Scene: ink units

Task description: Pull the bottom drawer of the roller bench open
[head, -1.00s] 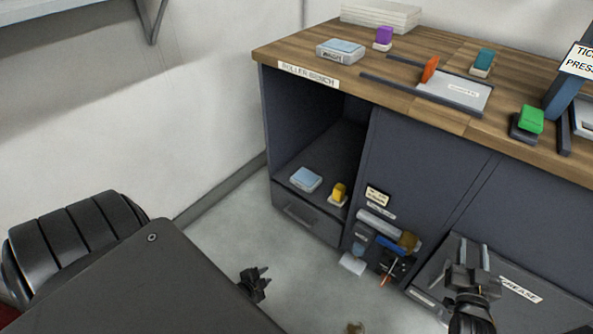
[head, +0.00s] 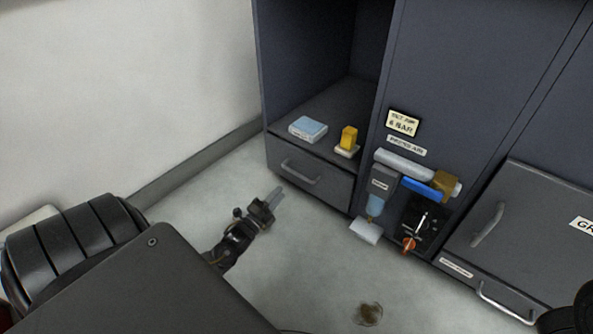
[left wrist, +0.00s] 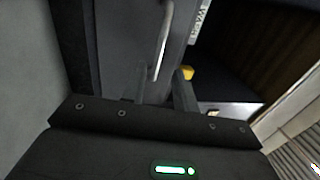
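The bottom drawer (head: 325,188) is the grey drawer front below the open compartment of the bench, and it looks shut. Its bar handle (head: 300,173) is bare. My left gripper (head: 275,198) is in front of the drawer, low and left of centre, with its fingers apart and empty. In the left wrist view the drawer front (left wrist: 125,40) carries an upright-looking bar handle (left wrist: 163,40), seen just beyond and between the two fingers (left wrist: 163,90). I cannot tell any contact. Only a dark part of my right arm shows at the bottom right corner of the head view.
The compartment above holds a blue-topped box (head: 308,129) and a yellow block (head: 348,138). An air unit (head: 415,172) with a blue part and an orange knob sticks out to the right. A grease cabinet door (head: 520,235) is farther right. The floor (head: 300,265) is open, with a brown stain.

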